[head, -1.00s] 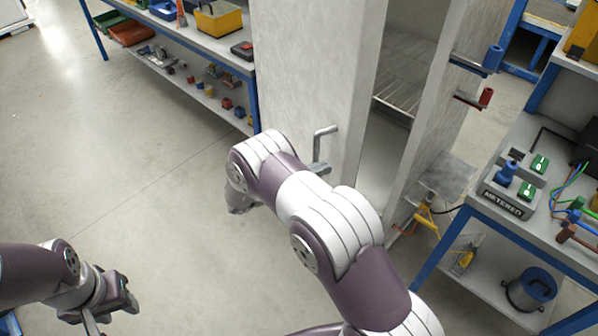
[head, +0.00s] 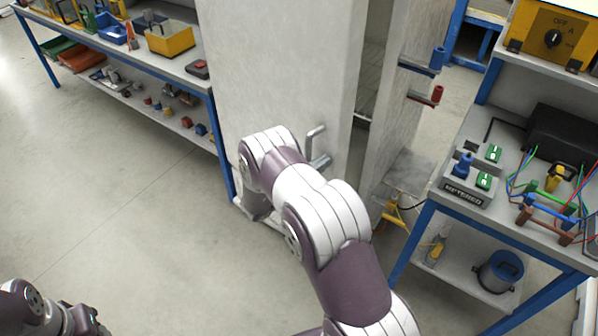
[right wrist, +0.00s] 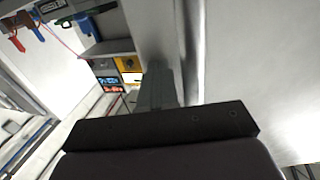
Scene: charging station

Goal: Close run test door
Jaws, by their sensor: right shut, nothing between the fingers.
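The door (head: 275,70) is a tall pale grey panel with a bent metal handle (head: 315,145) on its outer face. It stands partly open, with a narrow dark gap between it and the cabinet side (head: 405,110). My right arm reaches across in front of the door. My right gripper, in the right wrist view (right wrist: 157,88), is shut and empty, beside a pale panel surface (right wrist: 250,60); whether it touches is unclear. In the head view the arm mostly hides its fingers. My left gripper (head: 85,322) is cut off at the bottom left corner.
A blue-framed bench (head: 430,205) with a meter box and cables stands at the right. A shelf bench (head: 190,75) with bins and small parts stands behind the door at left. The floor (head: 120,220) at left is clear.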

